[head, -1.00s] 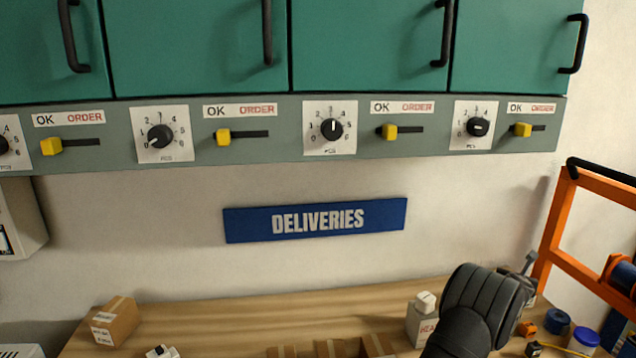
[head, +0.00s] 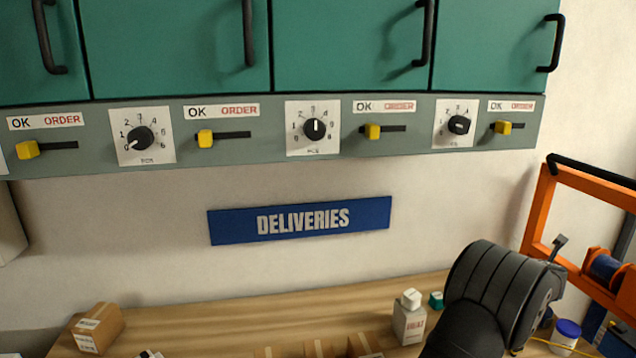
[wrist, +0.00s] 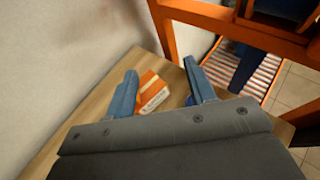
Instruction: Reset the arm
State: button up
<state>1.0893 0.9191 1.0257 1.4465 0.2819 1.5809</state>
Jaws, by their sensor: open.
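My gripper (wrist: 160,88) shows in the wrist view with its two blue fingers spread apart and nothing between them. It points down toward the wooden table (wrist: 98,103). An orange and white item (wrist: 152,90) lies below, seen between the fingers and apart from them. In the head view my dark arm rises at the lower right, in front of the table, and hides part of it. The gripper's fingers do not show there.
An orange frame (head: 540,205) with a blue spool (head: 606,266) stands at the right. Teal cabinets (head: 350,45) with dials and yellow sliders hang above a DELIVERIES sign (head: 300,220).

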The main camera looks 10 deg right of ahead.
jog(key=s+a+f+n+t+y, duration=0.1)
jog(key=s+a, duration=0.2)
jog(key=s+a+f+n+y, duration=0.1)
jog(key=s+a+f, duration=0.1)
jog(key=s+a, duration=0.1)
jog(key=s+a+f+n+t+y, duration=0.1)
jog(key=s+a+n+y, duration=0.1)
jog(key=s+a, duration=0.2)
jog(key=shift+a+f+t, duration=0.3)
jog(key=shift+a+f, duration=0.05)
jog(key=shift+a, duration=0.3)
jog(key=shift+o, duration=0.2)
